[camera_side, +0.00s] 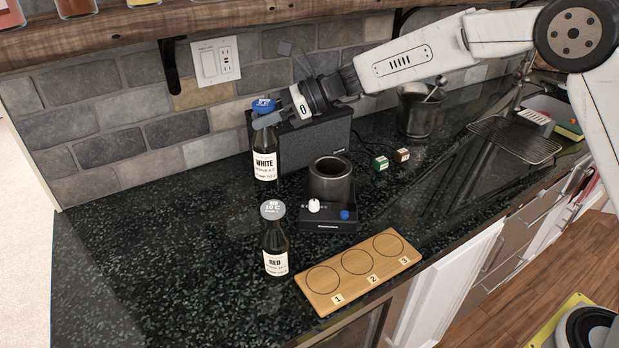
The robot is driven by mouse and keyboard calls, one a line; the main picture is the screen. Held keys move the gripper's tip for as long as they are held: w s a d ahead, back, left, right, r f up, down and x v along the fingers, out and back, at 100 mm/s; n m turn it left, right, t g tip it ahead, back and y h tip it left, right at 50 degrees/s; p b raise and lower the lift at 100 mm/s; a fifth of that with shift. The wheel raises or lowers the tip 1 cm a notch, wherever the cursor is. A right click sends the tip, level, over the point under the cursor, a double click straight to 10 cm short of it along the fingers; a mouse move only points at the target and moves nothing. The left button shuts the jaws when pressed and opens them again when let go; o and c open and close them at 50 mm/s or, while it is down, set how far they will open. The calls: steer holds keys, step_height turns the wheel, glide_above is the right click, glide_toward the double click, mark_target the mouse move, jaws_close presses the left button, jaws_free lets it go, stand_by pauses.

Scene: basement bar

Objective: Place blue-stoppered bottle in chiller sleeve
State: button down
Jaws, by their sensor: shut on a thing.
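The blue-stoppered bottle (264,160), dark with a label reading WHITE, is upright at the back left of the counter. My gripper (266,118) is shut on its neck, just below the blue stopper (263,104). The fingers cover part of the neck. I cannot tell whether the bottle's base touches the counter. The chiller sleeve (330,182) is a dark open cylinder on a black base with a white knob and a blue button. It stands to the right of the bottle and nearer the front, apart from it. Its opening looks empty.
A grey-stoppered bottle labelled RED (276,250) stands in front of the sleeve, to the left. A wooden board (330,296) with three numbered circles lies at the front. A dark speaker-like box (318,142) stands right behind the WHITE bottle. A metal bucket (420,112) is farther right.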

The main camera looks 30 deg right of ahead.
steer(key=d+r, duration=0.4)
steer(key=d, duration=0.4)
steer(key=d+r, duration=0.3)
steer(key=d, duration=0.5)
step_height(320, 180, down, 13)
steer(key=shift+w+a+f, duration=0.15)
steer(key=shift+w+a, duration=0.05)
steer(key=shift+w, duration=0.1)
steer(key=shift+f, duration=2.35)
steer(key=shift+c, duration=2.1)
jaws_free()
